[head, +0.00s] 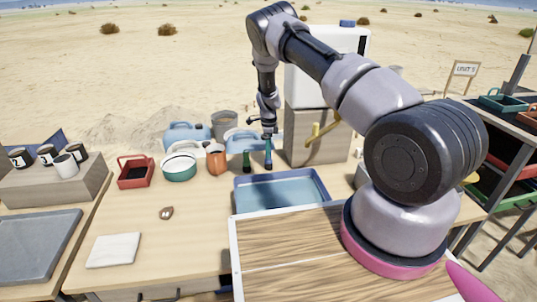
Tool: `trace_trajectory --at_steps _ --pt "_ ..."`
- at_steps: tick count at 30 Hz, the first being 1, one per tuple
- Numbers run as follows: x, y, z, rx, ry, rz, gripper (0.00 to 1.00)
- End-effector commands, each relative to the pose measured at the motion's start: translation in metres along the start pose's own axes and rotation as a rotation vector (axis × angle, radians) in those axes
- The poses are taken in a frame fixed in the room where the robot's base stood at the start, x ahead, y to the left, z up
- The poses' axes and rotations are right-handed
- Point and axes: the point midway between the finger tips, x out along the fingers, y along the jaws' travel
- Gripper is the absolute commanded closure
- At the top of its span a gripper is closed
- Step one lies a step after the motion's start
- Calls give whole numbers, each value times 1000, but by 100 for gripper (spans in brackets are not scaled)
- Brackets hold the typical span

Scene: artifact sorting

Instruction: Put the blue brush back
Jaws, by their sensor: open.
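The blue brush (268,158) stands upright at the back of the wooden table, just behind the blue tray. My gripper (267,132) points down right over its top end. The jaws are open; they are small here, and I cannot tell whether they touch the brush. A dark green brush (246,160) stands upright just to the left of the blue one. What holds the brushes upright is too small to make out.
A blue tray (236,200) lies in front of the brushes. An orange jug (217,160), a green-and-white bowl (180,172) and a red tray (135,178) stand to the left. A wooden box (306,145) stands close on the right.

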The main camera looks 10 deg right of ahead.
Motion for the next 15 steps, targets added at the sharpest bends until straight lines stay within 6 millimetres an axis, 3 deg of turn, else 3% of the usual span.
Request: trace_trajectory --at_steps 9,15 --pt "-70 0 0 -1 -1 -2 35" --pt "-93 0 0 0 0 0 35"
